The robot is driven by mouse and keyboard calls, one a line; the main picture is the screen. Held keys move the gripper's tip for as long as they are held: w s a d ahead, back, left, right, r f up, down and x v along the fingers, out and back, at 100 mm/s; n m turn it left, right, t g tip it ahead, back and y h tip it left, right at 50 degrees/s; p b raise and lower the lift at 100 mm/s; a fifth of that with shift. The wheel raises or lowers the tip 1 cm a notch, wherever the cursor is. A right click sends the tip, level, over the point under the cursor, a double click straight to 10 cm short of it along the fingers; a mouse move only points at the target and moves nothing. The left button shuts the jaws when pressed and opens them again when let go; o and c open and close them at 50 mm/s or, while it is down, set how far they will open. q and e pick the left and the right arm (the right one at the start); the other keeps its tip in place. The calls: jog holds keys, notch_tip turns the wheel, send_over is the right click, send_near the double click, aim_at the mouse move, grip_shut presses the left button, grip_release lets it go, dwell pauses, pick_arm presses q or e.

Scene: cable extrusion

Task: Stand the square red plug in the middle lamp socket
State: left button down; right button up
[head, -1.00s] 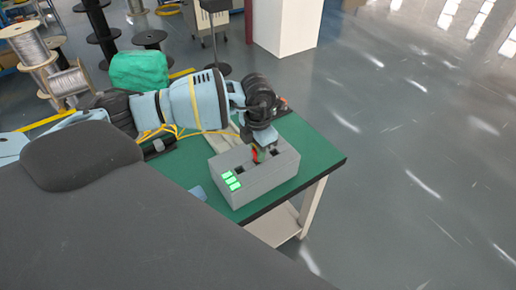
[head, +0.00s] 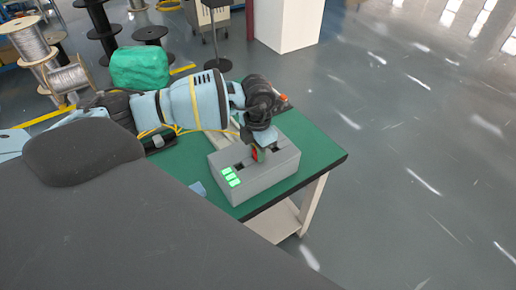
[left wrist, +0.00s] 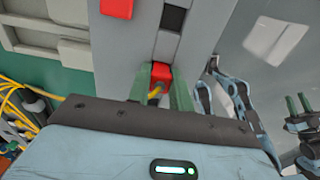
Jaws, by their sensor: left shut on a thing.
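The square red plug (head: 256,154) is between the fingers of my left gripper (head: 259,149), at the top of the grey socket box (head: 255,178). Dark openings show on the box to either side of it, so it is over the middle part. In the left wrist view the red plug (left wrist: 161,73), with a yellow cable at its rear, is between the two green fingers. The fingers hide how far it is in the socket. A dark slot (left wrist: 173,19) lies beyond it. My right gripper (left wrist: 298,104) shows small at the right edge of the left wrist view, its fingers apart.
A red square patch (left wrist: 117,8) shows in the left wrist view. Yellow cables (left wrist: 12,100) lie at left. Open floor is right of the table.

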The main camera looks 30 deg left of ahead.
pick_arm(q)
jog(key=shift+s+f, duration=0.2)
jog(key=shift+f, duration=0.25)
jog(key=c, duration=1.2)
grip_release()
jog(key=shift+f, duration=0.15)
jog(key=shift+d, duration=0.1)
jog(key=shift+s+d, duration=0.1)
jog(key=r, duration=0.7)
jog(key=shift+w+a+r, duration=0.25)
jog(key=shift+w+a, duration=0.05)
jog(key=shift+a, duration=0.05)
jog(key=shift+a+r, duration=0.1)
jog(key=shift+r, duration=0.65)
